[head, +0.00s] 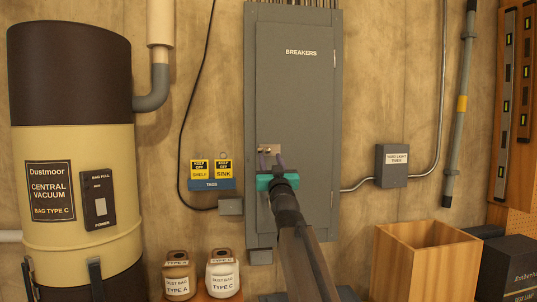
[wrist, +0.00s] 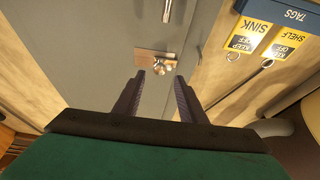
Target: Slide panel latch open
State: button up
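The grey breaker panel (head: 294,100), marked BREAKERS, stands on the wall with its door shut. Its latch (head: 264,149) is a small brownish plate with a knob at the door's lower left edge. In the wrist view the latch (wrist: 155,61) lies just beyond my fingertips, with its shiny round knob near the middle of the gap. My gripper (head: 272,160) is open in front of the latch, and its two dark fingers stand apart in the wrist view (wrist: 158,82). I see nothing between the fingers, and I cannot tell whether they touch the latch.
A blue TAGS rack (head: 212,184) with two yellow keep-off tags hangs left of the panel. A grey timer box (head: 391,166) is at right. The central vacuum (head: 75,150) stands at far left. Dust bag jars (head: 222,273) and a wooden bin (head: 422,265) stand below.

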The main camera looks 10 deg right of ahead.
aim_at(268, 151)
jog(key=shift+p+x, duration=0.3)
jog(key=shift+x, duration=1.95)
grip_shut()
